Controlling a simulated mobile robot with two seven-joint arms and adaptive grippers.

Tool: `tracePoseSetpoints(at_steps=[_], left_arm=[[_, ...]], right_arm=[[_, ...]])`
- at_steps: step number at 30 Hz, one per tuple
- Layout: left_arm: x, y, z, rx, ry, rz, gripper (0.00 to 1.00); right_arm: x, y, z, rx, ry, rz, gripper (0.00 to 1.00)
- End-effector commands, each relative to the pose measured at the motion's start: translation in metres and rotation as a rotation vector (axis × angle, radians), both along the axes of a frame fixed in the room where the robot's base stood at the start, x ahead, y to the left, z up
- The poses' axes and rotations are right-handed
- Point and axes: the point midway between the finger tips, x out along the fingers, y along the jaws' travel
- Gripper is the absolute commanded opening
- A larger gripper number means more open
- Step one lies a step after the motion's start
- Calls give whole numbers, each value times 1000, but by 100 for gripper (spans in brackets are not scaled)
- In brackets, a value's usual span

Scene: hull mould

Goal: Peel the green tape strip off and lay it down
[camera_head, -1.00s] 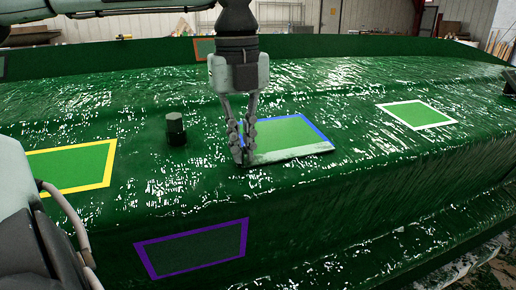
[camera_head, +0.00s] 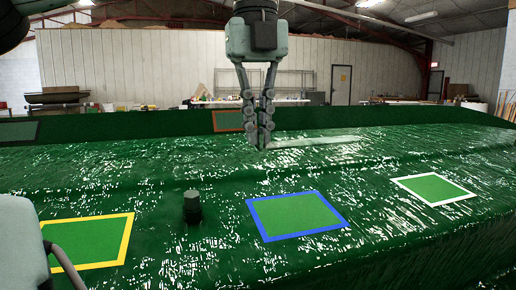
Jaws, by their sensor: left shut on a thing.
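My left gripper (camera_head: 260,138) hangs down in the upper middle of the head view, shut on the tape strip. The tape strip (camera_head: 318,142) looks pale green and glossy, and sticks out to the right from the fingertips. It appears held in the air above the green hull mould (camera_head: 350,255), roughly level. The blue-framed green patch (camera_head: 297,215) lies below and nearer, with its whole outline showing. The strip's end inside the fingers is hidden. My right gripper is out of view.
A dark knob (camera_head: 192,205) stands up from the mould left of the blue-framed patch. A yellow-framed patch (camera_head: 90,240) lies at left, a white-framed patch (camera_head: 435,189) at right, and an orange-framed patch (camera_head: 228,120) on the far raised edge.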

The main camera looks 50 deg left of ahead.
Motion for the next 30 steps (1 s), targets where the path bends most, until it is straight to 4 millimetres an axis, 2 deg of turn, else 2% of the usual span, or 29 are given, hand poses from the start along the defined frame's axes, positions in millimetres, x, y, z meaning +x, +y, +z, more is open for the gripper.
tracePoseSetpoints(at_steps=[3, 30], left_arm=[[0, 0, 7, 1, 0, 0, 0], [-3, -4, 34, 1, 0, 0, 0]], right_arm=[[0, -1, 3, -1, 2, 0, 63], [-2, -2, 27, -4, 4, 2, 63]])
